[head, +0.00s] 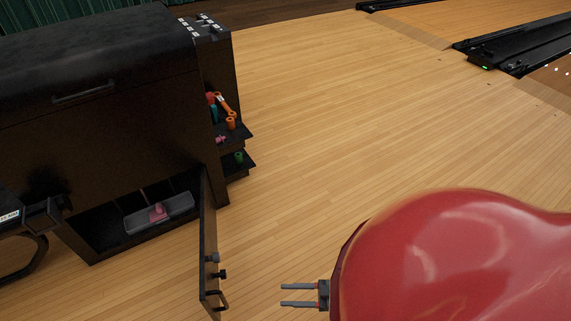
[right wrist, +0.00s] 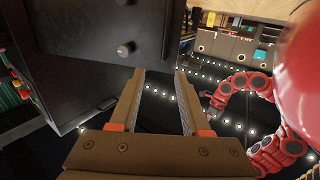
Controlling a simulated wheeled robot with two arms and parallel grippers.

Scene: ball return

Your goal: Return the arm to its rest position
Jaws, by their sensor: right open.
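My right gripper (head: 298,295) is at the bottom of the head view, beside a large red part of my own body. Its two fingers are apart, with nothing between them. The right wrist view also shows the right gripper (right wrist: 160,85) open and empty, with a dark panel with round knobs close beyond its left finger. A red jointed arm, which looks like my left one, shows at the right of that view. Its end is too small to tell the finger state. My left gripper does not show in the head view.
A black cabinet (head: 110,100) stands at the left with its lower door (head: 208,245) swung open, left of the right gripper. A grey tray (head: 160,212) with a pink item lies inside. Side shelves hold orange and green items. Wooden floor (head: 330,130) is clear to the right.

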